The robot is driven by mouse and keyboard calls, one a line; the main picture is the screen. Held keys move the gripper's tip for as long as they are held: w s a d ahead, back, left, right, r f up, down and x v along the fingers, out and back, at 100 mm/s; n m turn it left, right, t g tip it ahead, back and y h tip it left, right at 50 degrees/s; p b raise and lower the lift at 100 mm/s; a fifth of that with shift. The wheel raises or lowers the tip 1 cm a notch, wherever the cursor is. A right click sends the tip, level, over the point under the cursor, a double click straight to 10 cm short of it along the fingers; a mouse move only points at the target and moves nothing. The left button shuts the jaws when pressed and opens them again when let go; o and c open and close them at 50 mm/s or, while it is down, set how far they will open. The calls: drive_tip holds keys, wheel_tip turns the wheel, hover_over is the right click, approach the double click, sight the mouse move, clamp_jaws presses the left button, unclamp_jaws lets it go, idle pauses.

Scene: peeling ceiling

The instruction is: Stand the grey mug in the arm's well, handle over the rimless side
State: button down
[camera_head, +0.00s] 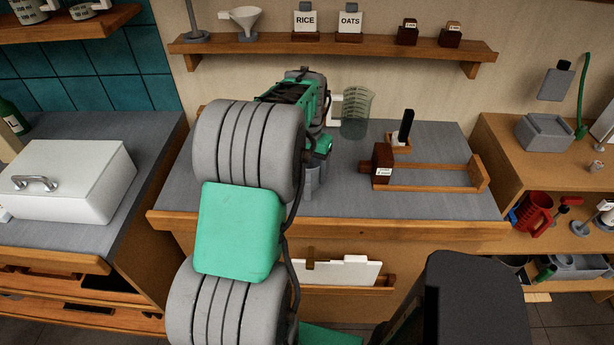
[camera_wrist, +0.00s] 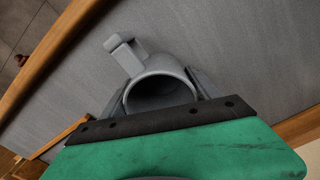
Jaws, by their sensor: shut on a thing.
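The grey mug (camera_wrist: 152,68) is between the fingers of my gripper (camera_wrist: 160,92) in the wrist view. Its open mouth faces the camera and its handle points to the upper left, toward the counter's edge. In the head view my gripper (camera_head: 313,180) is low over the grey counter, partly hidden by my arm; I cannot separate the mug from the fingers there. I cannot tell whether the mug touches the counter. A wooden frame (camera_head: 432,187) lies on the counter to the right, with a dark brown labelled block (camera_head: 382,160) at its left end. I cannot make out a well with certainty.
A clear measuring beaker (camera_head: 356,110) stands behind my gripper. A black upright piece on a wooden base (camera_head: 401,143) stands behind the frame. A shelf (camera_head: 340,47) with labelled containers hangs above. The counter front (camera_head: 400,212) is clear.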

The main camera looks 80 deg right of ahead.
sight(308, 160)
drive_tip(key=shift+r+p, duration=1.6)
drive_tip(key=shift+r, duration=1.15)
